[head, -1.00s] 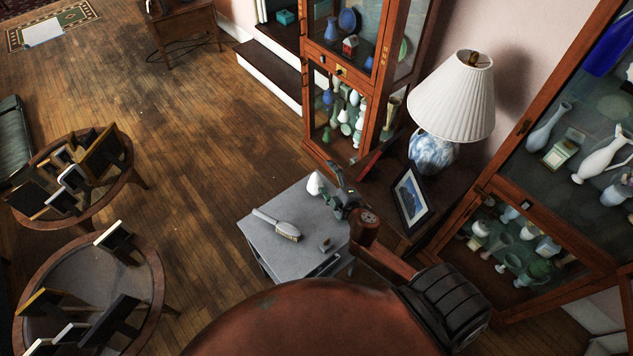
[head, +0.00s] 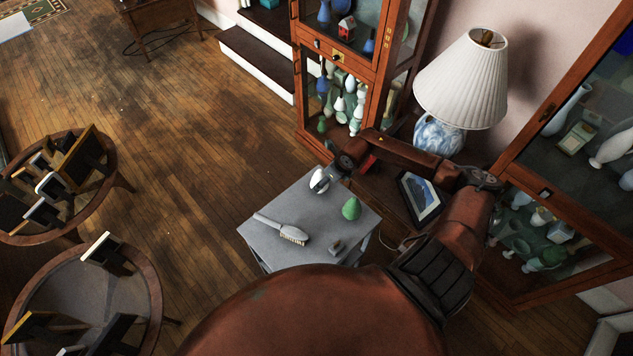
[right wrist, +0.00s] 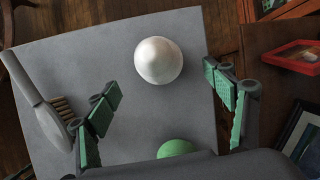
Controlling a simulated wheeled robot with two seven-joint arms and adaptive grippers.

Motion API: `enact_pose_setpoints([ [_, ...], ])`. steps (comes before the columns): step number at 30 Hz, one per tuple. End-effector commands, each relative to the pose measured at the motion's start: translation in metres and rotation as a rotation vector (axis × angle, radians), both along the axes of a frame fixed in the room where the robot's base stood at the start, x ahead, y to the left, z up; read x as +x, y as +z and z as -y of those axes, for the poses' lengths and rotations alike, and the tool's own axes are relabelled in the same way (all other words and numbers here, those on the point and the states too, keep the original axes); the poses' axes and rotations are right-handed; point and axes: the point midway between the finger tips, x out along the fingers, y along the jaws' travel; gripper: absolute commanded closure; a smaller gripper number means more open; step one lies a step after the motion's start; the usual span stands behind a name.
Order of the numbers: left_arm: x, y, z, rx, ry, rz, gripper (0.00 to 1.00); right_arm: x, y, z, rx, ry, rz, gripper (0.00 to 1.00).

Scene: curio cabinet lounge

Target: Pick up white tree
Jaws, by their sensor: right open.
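The white tree (head: 318,183), a small smooth cone, stands at the back corner of the grey side table (head: 285,262). In the right wrist view the white tree (right wrist: 158,60) shows from above, ahead of and between my open fingers. My right gripper (head: 330,176) is over that corner and hides part of the tree in the head view. It also shows in the right wrist view (right wrist: 162,85), with green finger pads apart and nothing held. I cannot tell its height above the tree. My left gripper is not in view.
A green tree (head: 351,208), a hairbrush (head: 283,230) and a small block (head: 336,246) are on the same table. The green tree (right wrist: 176,148) is near my gripper's base in the wrist view. A lamp (head: 462,85), picture frame (head: 420,198) and glass cabinet (head: 338,95) stand close by.

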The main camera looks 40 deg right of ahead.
Motion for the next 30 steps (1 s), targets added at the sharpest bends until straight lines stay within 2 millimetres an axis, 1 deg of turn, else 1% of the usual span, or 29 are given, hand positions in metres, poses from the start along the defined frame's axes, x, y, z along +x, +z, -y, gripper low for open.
enact_pose_setpoints([
  [1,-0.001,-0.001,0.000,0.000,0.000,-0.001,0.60,0.000,-0.005,0.000,0.002,-0.002,-0.001,0.24],
  [8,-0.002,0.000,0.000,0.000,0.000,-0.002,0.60,0.006,-0.025,0.001,0.004,-0.010,0.000,0.24],
  [11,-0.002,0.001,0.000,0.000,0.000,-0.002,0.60,0.011,-0.036,-0.001,0.005,-0.011,0.000,0.24],
  [15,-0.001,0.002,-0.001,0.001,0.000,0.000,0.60,0.020,-0.056,-0.004,0.006,-0.011,0.000,0.24],
  [18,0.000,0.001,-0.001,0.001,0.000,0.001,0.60,0.025,-0.066,-0.005,0.005,-0.008,0.001,0.24],
  [21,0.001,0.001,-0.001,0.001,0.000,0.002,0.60,0.026,-0.070,-0.005,0.003,-0.006,0.001,0.24],
  [27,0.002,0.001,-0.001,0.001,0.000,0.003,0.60,0.027,-0.070,-0.006,0.003,-0.004,0.000,0.24],
  [30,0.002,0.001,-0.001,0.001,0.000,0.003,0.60,0.027,-0.070,-0.006,0.003,-0.004,0.000,0.31],
])
